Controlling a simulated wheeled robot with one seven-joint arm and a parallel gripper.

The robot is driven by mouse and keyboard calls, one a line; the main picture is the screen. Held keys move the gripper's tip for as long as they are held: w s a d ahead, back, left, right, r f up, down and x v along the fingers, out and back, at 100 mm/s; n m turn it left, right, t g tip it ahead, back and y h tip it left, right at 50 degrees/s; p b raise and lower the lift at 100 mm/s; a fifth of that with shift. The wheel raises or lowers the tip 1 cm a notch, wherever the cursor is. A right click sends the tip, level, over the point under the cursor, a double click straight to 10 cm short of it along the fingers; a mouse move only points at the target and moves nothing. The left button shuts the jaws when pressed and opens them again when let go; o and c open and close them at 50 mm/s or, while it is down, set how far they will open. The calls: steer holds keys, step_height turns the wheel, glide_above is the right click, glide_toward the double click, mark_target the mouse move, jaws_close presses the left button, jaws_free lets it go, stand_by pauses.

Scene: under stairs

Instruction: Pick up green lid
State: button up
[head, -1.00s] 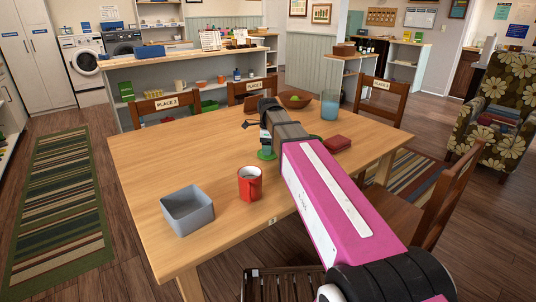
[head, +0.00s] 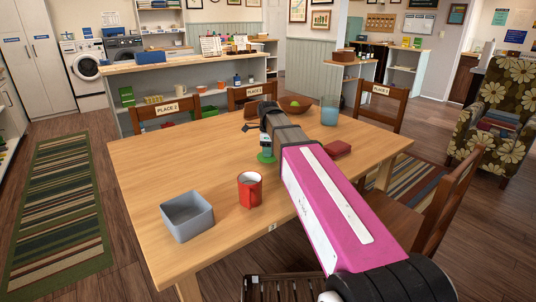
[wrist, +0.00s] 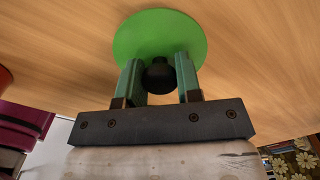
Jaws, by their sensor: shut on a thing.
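The green lid (head: 266,157) is a round flat disc with a black knob (wrist: 158,75). It is at the middle of the wooden table (head: 165,165), to the right of and behind the red mug. In the wrist view the lid (wrist: 160,35) shows whole except where the fingers and knob cover its near edge. My gripper (wrist: 158,72) has its two green fingers on either side of the knob, shut on it. In the head view my gripper (head: 266,148) is partly hidden by my arm. I cannot tell whether the lid touches the table.
A red mug (head: 250,191) and a grey square bin (head: 188,218) stand toward the table's front left. Chairs surround the table. The table's left part is clear.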

step_height(320, 180, up, 3)
steer(key=shift+f, duration=0.15)
steer(key=s+a+r, duration=0.7)
steer(key=a, duration=0.2)
steer(key=shift+s, duration=0.15)
